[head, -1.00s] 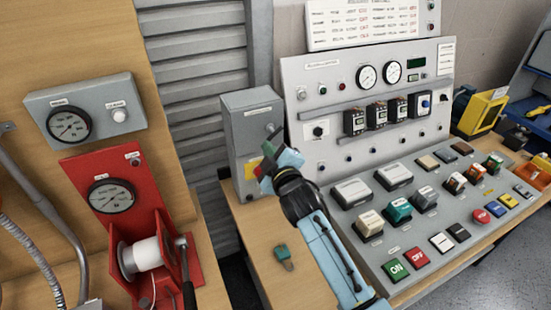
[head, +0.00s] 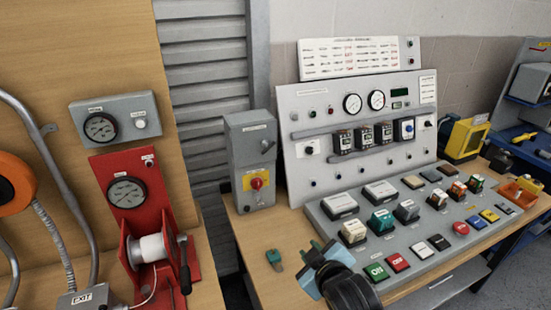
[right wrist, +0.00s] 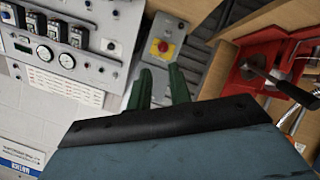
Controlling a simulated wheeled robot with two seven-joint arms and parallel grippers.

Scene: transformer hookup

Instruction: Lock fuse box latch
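The grey fuse box (head: 250,135) stands upright on the table, left of the sloped control panel. Its front carries a small dark latch handle (head: 268,146), set at a slant, and a red knob (head: 257,183) on a yellow plate. The knob also shows in the right wrist view (right wrist: 163,46), beyond the fingers. My right gripper (head: 318,257) is in front of the box and lower right of it, over the table's front, apart from the box. Its green fingers are spread with an empty gap in the right wrist view (right wrist: 162,90). My left gripper is out of view.
The button console (head: 400,262) fills the table to the right. A red stand with a white spool (head: 152,250) is at left. Bare tabletop (head: 240,228) lies before the box.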

